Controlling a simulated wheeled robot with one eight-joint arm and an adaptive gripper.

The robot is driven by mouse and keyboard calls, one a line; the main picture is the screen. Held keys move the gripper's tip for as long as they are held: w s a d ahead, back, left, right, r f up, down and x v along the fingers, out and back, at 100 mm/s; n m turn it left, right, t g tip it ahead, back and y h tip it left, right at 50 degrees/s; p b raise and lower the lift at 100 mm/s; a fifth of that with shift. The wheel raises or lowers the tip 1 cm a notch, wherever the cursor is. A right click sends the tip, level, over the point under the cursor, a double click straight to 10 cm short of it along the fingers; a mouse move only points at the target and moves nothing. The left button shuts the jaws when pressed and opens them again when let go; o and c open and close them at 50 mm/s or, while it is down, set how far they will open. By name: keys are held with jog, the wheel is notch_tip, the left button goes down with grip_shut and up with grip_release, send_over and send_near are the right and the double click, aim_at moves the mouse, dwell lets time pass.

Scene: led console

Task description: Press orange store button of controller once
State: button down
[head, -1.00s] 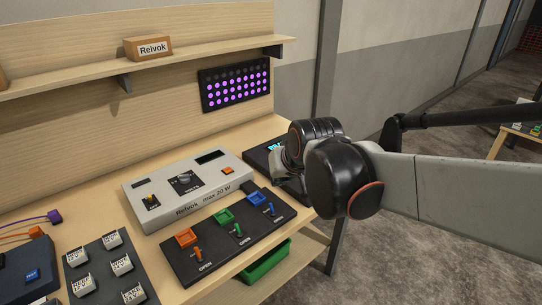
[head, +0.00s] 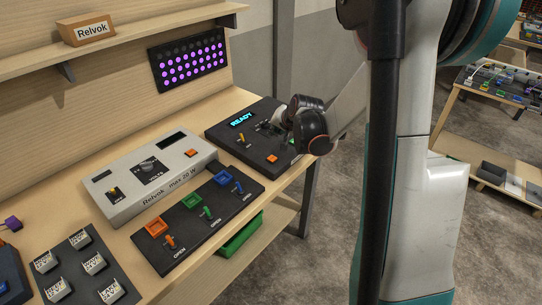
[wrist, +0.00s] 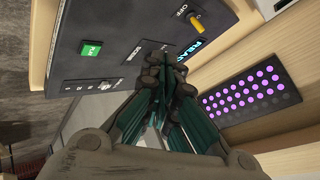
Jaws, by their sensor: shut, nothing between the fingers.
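The controller (head: 233,127) is a black box at the right end of the bench, with a lit blue READY display (head: 242,118) and a yellow switch (head: 241,138). Its orange button (head: 271,159) shows near the front edge in the head view. My gripper (head: 272,125) is shut and empty over the right part of the controller. In the wrist view, my closed fingertips (wrist: 160,65) are in front of the controller face (wrist: 120,30), which shows a green button (wrist: 91,49) and the yellow switch (wrist: 195,22). I cannot make out the orange button there. Whether the fingertips touch the face is unclear.
A white power unit (head: 130,200) has its own small orange button (head: 191,153). A black panel (head: 170,262) with orange, green and blue squares and levers lies in front. A purple LED panel (head: 188,60) is on the back wall. A green bin (head: 240,236) sits below.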

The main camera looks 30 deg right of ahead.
aim_at(274, 158)
jog(key=shift+f, duration=0.15)
notch_tip(274, 158, down, 8)
jog(key=b, duration=0.6)
jog(key=shift+f, duration=0.25)
jog(key=shift+f+b, duration=0.1)
jog(key=shift+b, duration=0.2)
dwell(1.0)
jog(key=shift+f+b, duration=0.3)
jog(key=shift+f+b, duration=0.45)
dwell(0.7)
jog(key=shift+a+r, duration=0.1)
jog(key=shift+r+p, duration=0.6)
jog(key=shift+r, duration=0.2)
jog(key=shift+r+p, duration=1.65)
jog(key=shift+r, duration=0.85)
